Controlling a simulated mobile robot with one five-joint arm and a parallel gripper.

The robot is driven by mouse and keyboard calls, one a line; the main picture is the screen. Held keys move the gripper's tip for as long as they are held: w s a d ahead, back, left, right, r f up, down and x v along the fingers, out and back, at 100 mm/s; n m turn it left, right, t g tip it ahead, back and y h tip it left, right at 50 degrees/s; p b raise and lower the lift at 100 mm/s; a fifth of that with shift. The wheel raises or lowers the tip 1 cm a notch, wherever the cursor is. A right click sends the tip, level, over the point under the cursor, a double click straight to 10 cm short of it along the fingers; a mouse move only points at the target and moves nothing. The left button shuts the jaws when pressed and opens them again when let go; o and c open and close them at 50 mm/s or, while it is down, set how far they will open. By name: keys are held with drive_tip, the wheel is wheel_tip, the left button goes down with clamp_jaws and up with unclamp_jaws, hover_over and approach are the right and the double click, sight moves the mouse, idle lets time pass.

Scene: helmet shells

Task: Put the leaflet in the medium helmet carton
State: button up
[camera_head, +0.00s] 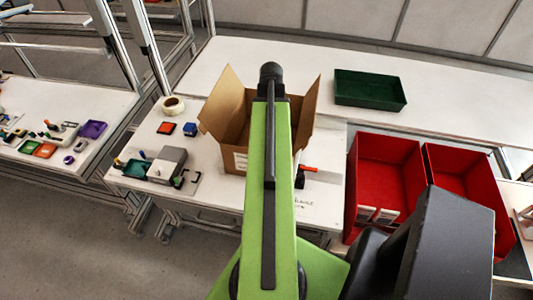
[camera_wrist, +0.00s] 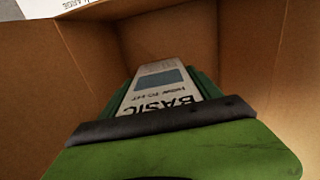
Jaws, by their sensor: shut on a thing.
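An open cardboard carton (camera_head: 231,122) stands on the white table with its flaps up. A white label is on its front; I cannot read its size. My green arm covers the carton's middle and right part in the head view. In the wrist view, my gripper (camera_wrist: 165,80) is shut on a white leaflet (camera_wrist: 163,85) with a blue-grey picture and the word BASIC. The brown walls of the carton (camera_wrist: 270,50) surround the leaflet and the gripper. The leaflet's far end is inside the carton; I cannot tell whether it touches the bottom.
A dark green tray (camera_head: 370,90) stands at the back right. Two red bins (camera_head: 385,170) are to the right of the carton. A tape roll (camera_head: 173,105), small coloured items and a grey device (camera_head: 167,164) lie to the left.

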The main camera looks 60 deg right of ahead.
drive_tip(key=shift+f+b, duration=5.15)
drive_tip(key=o, duration=1.5)
drive_tip(key=shift+r, duration=0.1)
wheel_tip(320, 180, up, 12)
drive_tip(key=p, duration=1.2)
drive_tip(key=shift+r+p, duration=0.2)
drive_tip(key=shift+p, duration=0.1)
